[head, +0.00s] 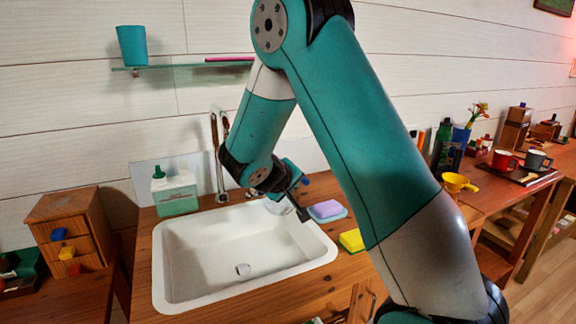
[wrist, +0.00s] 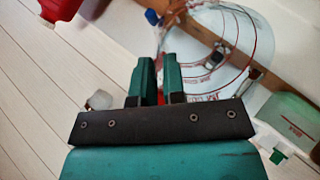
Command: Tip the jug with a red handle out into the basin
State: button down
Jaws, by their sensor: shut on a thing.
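The jug with a red handle shows in the wrist view as a clear body (wrist: 222,28) with red printed rings and marks, just beyond my fingertips. My gripper (wrist: 163,68) is shut on it; the fingers hide most of the handle. In the head view my gripper (head: 291,196) is above the back right of the white basin (head: 172,262). Only a pale part of the jug (head: 275,206) shows there, beside the gripper. The jug's exact tilt and contents cannot be told. The basin looks empty, with a drain in its floor.
A soap dispenser (head: 176,194) stands behind the basin, left of the tap (head: 220,165). A purple soap (head: 326,209) and a yellow sponge (head: 352,240) lie right of the basin. A small wooden drawer box (head: 66,226) stands at left. A glass shelf (head: 180,67) hangs above.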

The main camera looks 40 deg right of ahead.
jog(key=d+g+y+p, duration=0.1)
jog(key=p, duration=0.2)
jog(key=w+d+y+p, duration=0.1)
jog(key=p, duration=0.2)
jog(key=shift+w+d+r+g+y+p, duration=0.15)
jog(key=shift+w+g+y+p, duration=0.05)
jog(key=shift+g+y+p, duration=0.2)
jog(key=f+g+y+p, duration=0.1)
jog(key=y+p, duration=0.1)
jog(key=w+d+f+g+y+p, duration=0.1)
jog(key=f+y+p, duration=0.1)
jog(key=d+f+g+y+p, duration=0.1)
jog(key=f+g+y+p, duration=0.1)
jog(key=shift+w+n, duration=0.25)
jog(key=shift+n, duration=0.05)
jog(key=shift+w+d+f+g+y, duration=0.15)
jog(key=shift+f+g+y, duration=0.35)
jog(key=shift+y, duration=0.4)
jog(key=shift+r, duration=0.1)
